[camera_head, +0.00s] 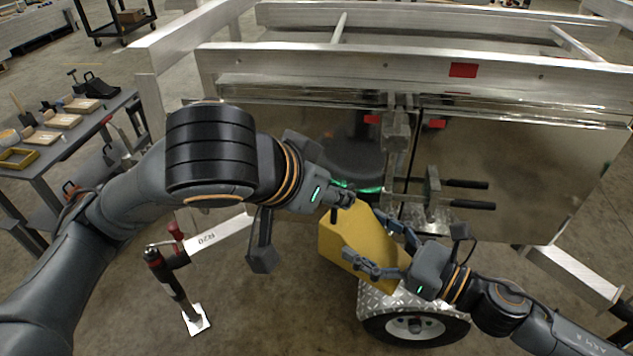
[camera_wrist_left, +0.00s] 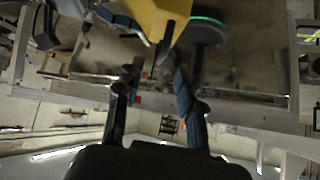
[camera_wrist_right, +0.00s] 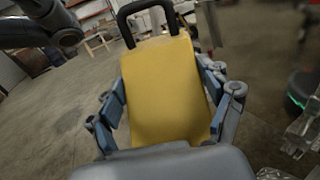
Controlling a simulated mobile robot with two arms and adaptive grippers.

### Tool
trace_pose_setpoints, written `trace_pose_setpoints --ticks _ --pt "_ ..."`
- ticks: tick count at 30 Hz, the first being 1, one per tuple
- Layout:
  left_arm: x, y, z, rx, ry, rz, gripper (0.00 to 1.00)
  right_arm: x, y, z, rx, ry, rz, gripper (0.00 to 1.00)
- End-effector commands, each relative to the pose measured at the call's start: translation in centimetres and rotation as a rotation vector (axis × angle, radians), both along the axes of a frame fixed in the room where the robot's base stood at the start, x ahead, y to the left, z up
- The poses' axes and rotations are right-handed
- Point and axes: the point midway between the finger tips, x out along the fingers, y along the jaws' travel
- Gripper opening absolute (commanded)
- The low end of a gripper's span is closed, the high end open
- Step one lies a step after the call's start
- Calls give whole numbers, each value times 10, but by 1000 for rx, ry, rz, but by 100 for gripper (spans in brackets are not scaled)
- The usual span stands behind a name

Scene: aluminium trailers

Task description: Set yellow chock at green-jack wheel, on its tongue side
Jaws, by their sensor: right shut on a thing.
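The yellow chock (camera_head: 345,238) is held off the floor between the fingers of my right gripper (camera_head: 390,248), above a silver fender. In the right wrist view the chock (camera_wrist_right: 165,90) fills the space between the fingers, and its black handle (camera_wrist_right: 145,15) points away. My left gripper (camera_head: 342,196) is beside the chock's upper end; in the left wrist view its fingers (camera_wrist_left: 155,95) are apart, with the chock (camera_wrist_left: 150,15) beyond them. A trailer wheel (camera_head: 415,327) shows under the fender, below the chock. I see no jack that is clearly green.
A trailer tongue marked R20 (camera_head: 215,238) and a jack with red parts (camera_head: 170,278) stand at the left. Another tongue (camera_head: 570,272) is at the right. Upright aluminium trailer panels (camera_head: 520,165) block the far side. A grey workbench (camera_head: 65,145) with tools stands far left.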

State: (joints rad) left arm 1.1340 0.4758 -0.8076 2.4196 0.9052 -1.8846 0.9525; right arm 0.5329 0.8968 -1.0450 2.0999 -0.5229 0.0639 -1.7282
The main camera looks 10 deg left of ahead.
Motion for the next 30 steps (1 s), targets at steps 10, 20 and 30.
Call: trace_pose_setpoints --ticks 10,20,30 --pt "38 -20 -43 0 3 1 38 0 0 2 2 -3 1 23" --pt "48 -25 -54 -1 0 -1 38 0 0 2 2 -3 1 23" --pt "48 -25 -54 -1 -1 -1 3 0 0 2 2 -3 1 23"
